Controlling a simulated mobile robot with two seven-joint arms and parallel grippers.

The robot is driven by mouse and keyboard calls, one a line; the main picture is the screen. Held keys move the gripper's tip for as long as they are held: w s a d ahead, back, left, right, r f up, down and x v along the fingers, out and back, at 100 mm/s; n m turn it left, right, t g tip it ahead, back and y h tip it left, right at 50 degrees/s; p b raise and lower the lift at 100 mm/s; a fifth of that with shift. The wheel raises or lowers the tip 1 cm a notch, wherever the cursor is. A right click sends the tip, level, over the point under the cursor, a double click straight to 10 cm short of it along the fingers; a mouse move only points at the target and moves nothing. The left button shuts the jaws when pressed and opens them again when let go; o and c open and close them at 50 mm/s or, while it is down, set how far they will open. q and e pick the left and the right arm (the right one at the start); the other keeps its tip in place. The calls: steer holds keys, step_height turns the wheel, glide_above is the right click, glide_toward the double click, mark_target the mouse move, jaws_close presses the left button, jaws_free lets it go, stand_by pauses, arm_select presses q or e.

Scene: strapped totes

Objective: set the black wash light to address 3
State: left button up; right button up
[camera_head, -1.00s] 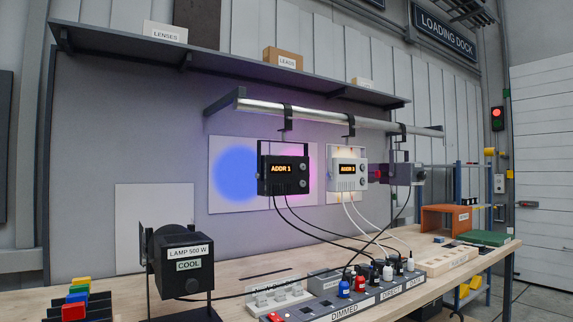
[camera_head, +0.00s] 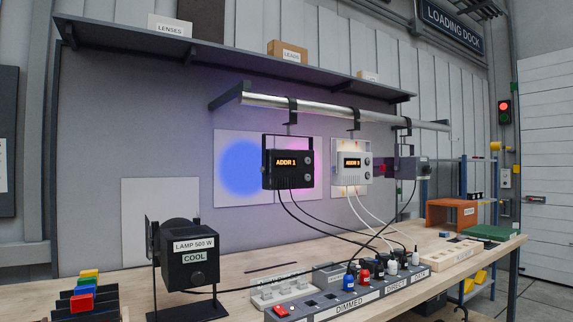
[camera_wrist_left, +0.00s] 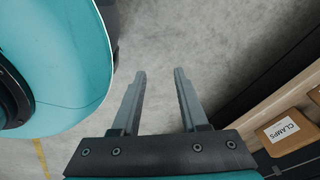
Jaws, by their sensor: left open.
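The black wash light (camera_head: 288,162) hangs from the silver bar (camera_head: 340,110) in the head view. Its orange display reads ADDR 1, and two round knobs or buttons sit on the right of its face. A blue and a pinkish glow show on the white panel (camera_head: 232,190) behind it. A white light (camera_head: 351,168) hangs to its right; its display appears to read ADDR 3. My left gripper (camera_wrist_left: 160,85) is open and empty in the left wrist view, over the grey floor beside a bench edge. Neither gripper shows in the head view.
A lamp marked 500 W COOL (camera_head: 189,258) stands at the front left of the bench. A power strip (camera_head: 345,302) with several coloured plugs lies at front centre, cables rising to the lights. A CLAMPS box (camera_wrist_left: 285,131) sits at right in the wrist view.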

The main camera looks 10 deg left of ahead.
arm_select(q)
jaws_close()
steer(key=shift+s, duration=0.1)
stand_by(1.3)
